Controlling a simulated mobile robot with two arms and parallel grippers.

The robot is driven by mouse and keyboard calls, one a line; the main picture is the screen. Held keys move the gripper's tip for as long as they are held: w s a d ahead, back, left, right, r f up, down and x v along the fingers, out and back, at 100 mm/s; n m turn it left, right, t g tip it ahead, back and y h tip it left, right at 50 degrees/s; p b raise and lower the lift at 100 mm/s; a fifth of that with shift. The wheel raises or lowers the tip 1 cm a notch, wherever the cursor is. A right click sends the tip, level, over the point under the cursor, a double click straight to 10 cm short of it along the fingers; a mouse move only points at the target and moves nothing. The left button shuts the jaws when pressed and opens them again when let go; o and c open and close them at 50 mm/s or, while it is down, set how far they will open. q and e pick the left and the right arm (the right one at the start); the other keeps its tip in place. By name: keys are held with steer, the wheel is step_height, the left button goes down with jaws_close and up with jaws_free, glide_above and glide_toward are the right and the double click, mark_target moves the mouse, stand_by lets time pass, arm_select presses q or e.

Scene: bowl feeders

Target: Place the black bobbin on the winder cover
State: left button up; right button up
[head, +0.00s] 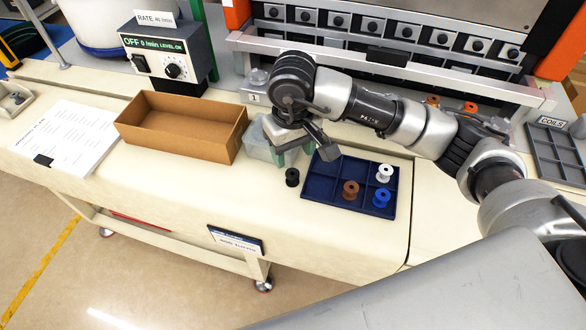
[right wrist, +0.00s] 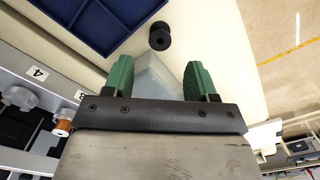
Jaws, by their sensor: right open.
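The black bobbin (head: 292,177) stands on the cream bench top, just left of the blue tray. It also shows in the right wrist view (right wrist: 159,36), beyond my fingertips. A clear, box-shaped cover (head: 257,146), which looks like the winder cover, sits between the cardboard box and my right gripper. It also shows in the right wrist view (right wrist: 158,82), partly hidden behind the gripper. My right gripper (head: 294,155) is open and empty, with green fingers, above the bench close to the cover and behind the bobbin. My left gripper is not in view.
The blue tray (head: 331,205) holds white (head: 384,173), brown (head: 350,190) and blue (head: 381,197) bobbins. An open cardboard box (head: 181,151) stands left of the cover. The machine's frame runs behind. A grey COILS tray (head: 553,150) is at right. Bench in front of the bobbin is clear.

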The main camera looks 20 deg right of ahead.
mark_target(293, 174)
steer(key=shift+r+b, duration=0.6)
steer(key=shift+r, duration=1.95)
